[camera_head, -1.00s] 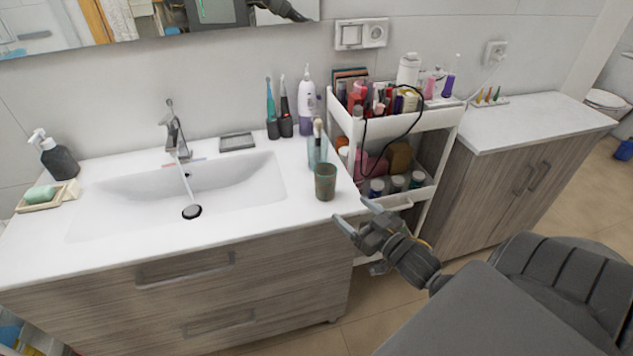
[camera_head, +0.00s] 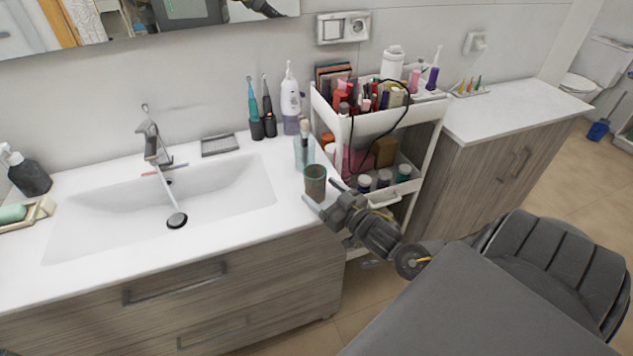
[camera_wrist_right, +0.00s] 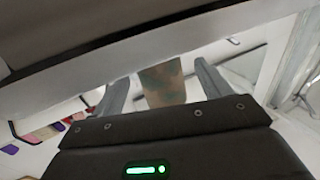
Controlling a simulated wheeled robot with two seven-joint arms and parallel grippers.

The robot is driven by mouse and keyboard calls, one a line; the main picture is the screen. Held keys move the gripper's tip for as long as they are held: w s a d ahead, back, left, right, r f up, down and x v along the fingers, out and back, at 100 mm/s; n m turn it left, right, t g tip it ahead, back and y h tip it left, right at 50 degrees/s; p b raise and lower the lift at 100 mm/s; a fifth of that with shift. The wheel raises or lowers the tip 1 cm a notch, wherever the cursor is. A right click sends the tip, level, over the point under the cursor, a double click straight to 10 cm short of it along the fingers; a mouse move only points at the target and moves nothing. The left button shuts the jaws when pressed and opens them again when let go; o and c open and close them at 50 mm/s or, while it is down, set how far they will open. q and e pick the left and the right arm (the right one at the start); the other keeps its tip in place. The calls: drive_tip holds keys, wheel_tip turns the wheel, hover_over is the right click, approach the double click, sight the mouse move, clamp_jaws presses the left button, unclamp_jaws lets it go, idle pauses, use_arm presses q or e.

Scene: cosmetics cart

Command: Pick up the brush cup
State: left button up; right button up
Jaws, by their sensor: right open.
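A brownish-green, see-through cup (camera_head: 315,184) stands upright near the right front edge of the sink counter. Just behind it stands a clear bluish glass (camera_head: 304,154) with a brush (camera_head: 304,129) upright in it. My right gripper (camera_head: 320,191) is open at the counter edge, its fingertips close to the brownish-green cup. In the right wrist view, this cup (camera_wrist_right: 163,85) shows between the two spread fingers of the gripper (camera_wrist_right: 161,74). I cannot tell if either finger touches it. My left gripper is not in view.
A white cart (camera_head: 381,122) full of cosmetics stands close to the right of the counter. Two electric toothbrushes (camera_head: 262,112) and a white bottle (camera_head: 290,95) stand behind the glasses. The sink basin (camera_head: 215,195) lies left of the cup, with bare counter between.

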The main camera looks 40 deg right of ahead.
drive_tip(key=shift+w, duration=0.1)
drive_tip(key=w+p, duration=0.2)
drive_tip(key=w, duration=0.2)
drive_tip(key=shift+w+r, duration=0.1)
drive_tip(key=shift+w, duration=0.35)
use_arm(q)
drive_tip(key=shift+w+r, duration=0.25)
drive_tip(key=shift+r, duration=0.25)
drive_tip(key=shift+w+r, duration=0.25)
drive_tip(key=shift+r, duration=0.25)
use_arm(e)
drive_tip(key=shift+c, duration=0.2)
drive_tip(key=c, duration=1.1)
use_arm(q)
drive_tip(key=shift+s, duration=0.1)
use_arm(e)
drive_tip(key=shift+o, duration=0.2)
